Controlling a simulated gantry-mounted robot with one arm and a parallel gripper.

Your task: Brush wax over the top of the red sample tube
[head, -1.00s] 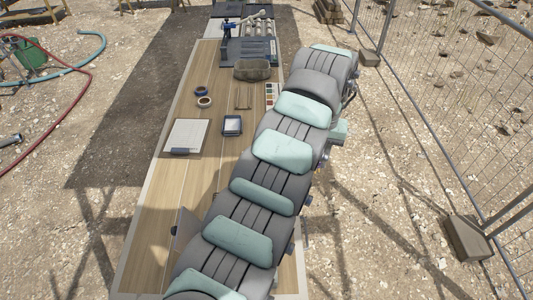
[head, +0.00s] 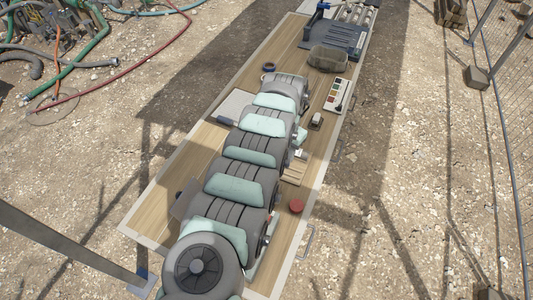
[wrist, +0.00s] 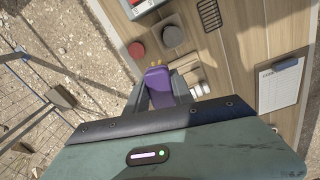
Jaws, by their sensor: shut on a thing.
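In the wrist view my gripper (wrist: 158,92) is shut on a purple item (wrist: 158,84) with small orange-tan tips at its far end. It may be the brush, but its working end is not clear. A red round-topped thing (wrist: 136,50) lies just beyond it on the bench, apart from it. A red round thing also shows near the bench's right edge in the head view (head: 296,205). I cannot tell whether it is the tube's top or a lid. No full red tube is clear in either view. In the head view my arm hides my gripper.
A dark round thing (wrist: 172,36) stands beside the red one. A clipboard (wrist: 279,90) lies at the right, with a small dark grid (wrist: 209,14) above.

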